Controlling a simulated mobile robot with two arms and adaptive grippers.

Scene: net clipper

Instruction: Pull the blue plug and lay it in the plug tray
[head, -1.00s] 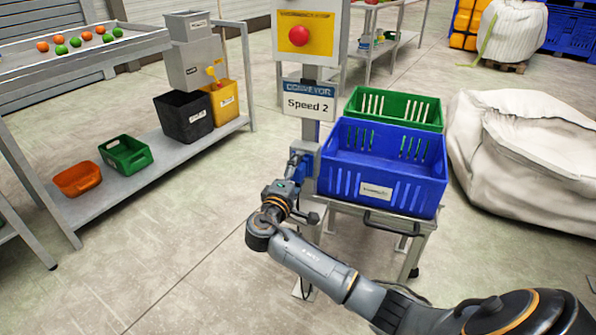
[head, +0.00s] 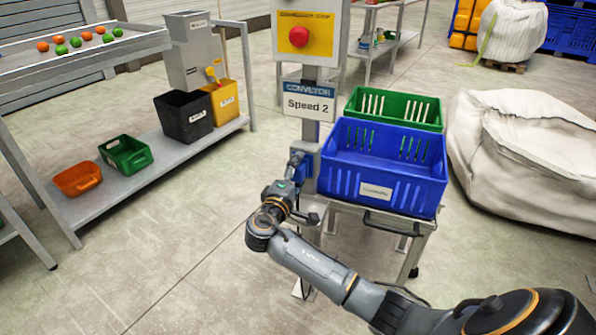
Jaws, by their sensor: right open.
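A small blue part (head: 304,172), which looks like the blue plug or its socket, shows at the post below the "Speed 2" sign. My wrist partly hides it, and I cannot tell plug from socket. My right gripper (head: 297,160) is open, with its fingers up against or just in front of this blue part. I cannot tell whether they touch it. My left gripper is not in view. I cannot make out a plug tray for certain.
A blue crate (head: 384,192) and a green crate (head: 437,112) stand on a cart right of the post. A red stop button (head: 299,36) sits above. A shelf with bins (head: 184,118) stands left. A white sack (head: 530,180) is at right. Floor between shelf and post is clear.

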